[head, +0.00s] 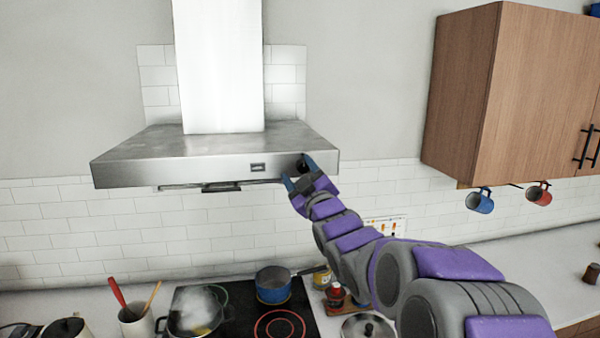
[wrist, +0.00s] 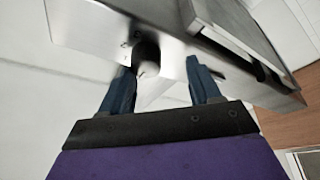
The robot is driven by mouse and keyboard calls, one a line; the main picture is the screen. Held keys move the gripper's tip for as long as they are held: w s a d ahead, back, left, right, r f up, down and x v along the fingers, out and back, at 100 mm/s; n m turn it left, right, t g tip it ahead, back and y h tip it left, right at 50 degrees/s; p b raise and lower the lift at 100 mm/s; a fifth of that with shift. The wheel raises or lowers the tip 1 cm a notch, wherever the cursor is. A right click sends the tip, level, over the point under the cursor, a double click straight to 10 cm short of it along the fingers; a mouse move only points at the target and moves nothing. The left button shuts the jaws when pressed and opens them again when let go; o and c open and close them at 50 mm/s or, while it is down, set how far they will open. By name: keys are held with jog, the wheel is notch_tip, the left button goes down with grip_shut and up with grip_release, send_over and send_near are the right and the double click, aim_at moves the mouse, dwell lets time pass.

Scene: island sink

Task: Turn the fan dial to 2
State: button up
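The fan dial (head: 302,166) is a small dark knob on the right end of the steel range hood's front face. In the wrist view the dial (wrist: 147,50) is a dark round knob just ahead of my fingertips, nearer the left finger. My gripper (head: 299,172) is raised to the hood's front right. The wrist view shows my gripper (wrist: 158,63) with its two blue fingers apart and a clear gap beside the right finger. I cannot tell whether the left finger touches the dial.
The steel range hood (head: 200,170) has a small dark display (head: 258,167) left of the dial. Below is a black cooktop (head: 240,322) with a steaming pot (head: 197,312) and a blue pot (head: 273,287). A wooden cabinet (head: 510,90) hangs at right, with mugs below it.

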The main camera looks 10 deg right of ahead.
jog(key=shift+w+d, duration=0.25)
jog(key=shift+d, duration=1.25)
jog(key=shift+c, duration=1.4)
jog(key=shift+a, duration=0.9)
jog(key=c, duration=0.4)
jog(key=shift+f, duration=0.1)
jog(key=c, duration=0.3)
jog(key=shift+d, duration=0.2)
jog(key=shift+c, duration=0.2)
